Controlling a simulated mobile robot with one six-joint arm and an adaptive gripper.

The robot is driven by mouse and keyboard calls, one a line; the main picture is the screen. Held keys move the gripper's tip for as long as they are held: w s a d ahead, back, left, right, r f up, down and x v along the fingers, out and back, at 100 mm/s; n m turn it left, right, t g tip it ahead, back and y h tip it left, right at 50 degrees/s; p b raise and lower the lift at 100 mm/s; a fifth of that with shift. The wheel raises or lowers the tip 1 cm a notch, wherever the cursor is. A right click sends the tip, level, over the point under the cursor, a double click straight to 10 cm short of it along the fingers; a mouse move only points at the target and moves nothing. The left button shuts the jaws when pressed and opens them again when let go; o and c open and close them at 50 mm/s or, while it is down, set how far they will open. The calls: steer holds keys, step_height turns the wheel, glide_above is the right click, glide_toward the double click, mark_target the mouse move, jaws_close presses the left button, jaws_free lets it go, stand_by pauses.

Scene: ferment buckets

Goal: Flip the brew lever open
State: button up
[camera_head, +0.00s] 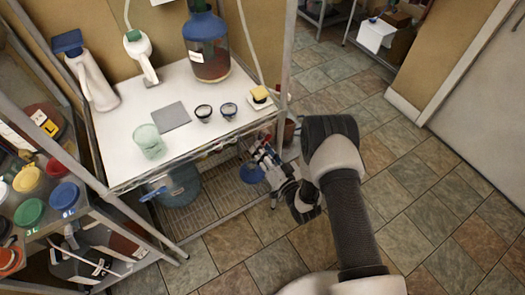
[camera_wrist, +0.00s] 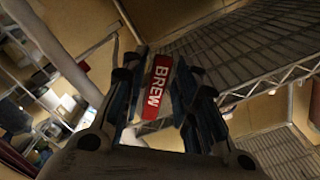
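The red brew lever (camera_wrist: 157,86), with white letters reading BREW, shows in the middle of the wrist view. My gripper (camera_wrist: 160,75) has its dark blue fingers on both sides of the lever, close against its edges, and appears shut on it. The lever's mounting and pivot are hidden there behind my gripper and the rack edge.
The white table (camera_head: 105,155) holds a green beaker (camera_head: 149,141), a grey plate (camera_head: 171,115), two small dark-rimmed cups and a yellow sponge (camera_head: 260,93). A large blue jug (camera_head: 207,45) stands behind. A blue bucket (camera_head: 178,187) sits below. Tiled floor is clear to the right.

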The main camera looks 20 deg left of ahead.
jaws_close()
stand_by(0.3)
steer(key=shift+w+d+f+n+b, duration=0.2)
steer(key=shift+n+b, duration=0.1)
steer(key=shift+n, duration=0.45)
steer(key=shift+w+d+f+n+b, duration=0.15)
steer(key=shift+w+n+b, duration=0.15)
steer(key=shift+n, duration=0.4)
steer(key=shift+w+d+f+n+b, duration=0.2)
steer(key=shift+n+b, duration=0.15)
steer(key=shift+n, duration=0.4)
steer(key=shift+o, duration=1.5)
jaws_free()
steer(key=shift+s+d, duration=0.1)
